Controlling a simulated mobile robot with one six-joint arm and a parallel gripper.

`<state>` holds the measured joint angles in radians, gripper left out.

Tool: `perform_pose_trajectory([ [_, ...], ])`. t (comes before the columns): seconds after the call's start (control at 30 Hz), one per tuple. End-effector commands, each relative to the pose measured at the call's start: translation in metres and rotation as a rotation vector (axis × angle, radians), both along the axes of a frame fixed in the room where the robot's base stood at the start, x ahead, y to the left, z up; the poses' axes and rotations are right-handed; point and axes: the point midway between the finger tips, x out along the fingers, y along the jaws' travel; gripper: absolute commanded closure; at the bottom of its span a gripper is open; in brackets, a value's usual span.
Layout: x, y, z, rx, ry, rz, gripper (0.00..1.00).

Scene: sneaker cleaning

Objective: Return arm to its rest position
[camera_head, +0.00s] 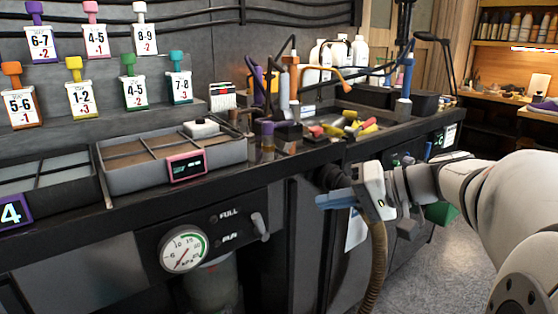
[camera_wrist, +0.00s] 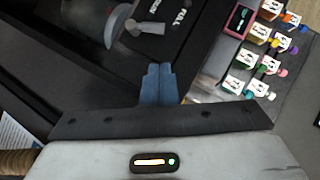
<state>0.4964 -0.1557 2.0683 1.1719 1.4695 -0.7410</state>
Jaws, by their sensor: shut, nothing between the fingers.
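My gripper (camera_head: 322,201) is in front of the dark workbench's front face, below the counter edge, in the head view. Its blue fingers point left and hold nothing. In the wrist view the two blue fingers (camera_wrist: 159,70) lie together, shut, with no object between them. My white arm reaches in from the right side of the head view. The gripper appears apart from the bench front, though the exact gap is hard to tell.
The workbench (camera_head: 110,210) carries a divided tray (camera_head: 220,157), numbered bottles (camera_head: 81,93) and several tools. A pressure gauge (camera_head: 184,249) and a lever (camera_head: 260,226) are on its front. A brown hose (camera_head: 376,265) hangs under my gripper. Open floor (camera_head: 436,275) lies to the right.

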Motion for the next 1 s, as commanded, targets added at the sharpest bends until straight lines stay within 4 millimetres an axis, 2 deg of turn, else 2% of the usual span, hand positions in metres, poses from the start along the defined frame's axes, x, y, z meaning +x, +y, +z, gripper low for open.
perform_pose_trajectory([
  [0.03,-0.008,0.008,0.019,-0.038,0.042,0.01,1.0],
  [0.2,-0.037,0.025,0.029,-0.205,0.201,0.018,1.0],
  [0.4,-0.072,0.03,0.044,-0.422,0.326,0.009,1.0],
  [0.7,-0.115,0.015,0.084,-0.757,0.382,-0.025,1.0],
  [0.9,-0.131,0.001,0.115,-0.942,0.338,-0.052,1.0],
  [1.0,-0.134,-0.004,0.124,-1.001,0.312,-0.061,1.0],
])
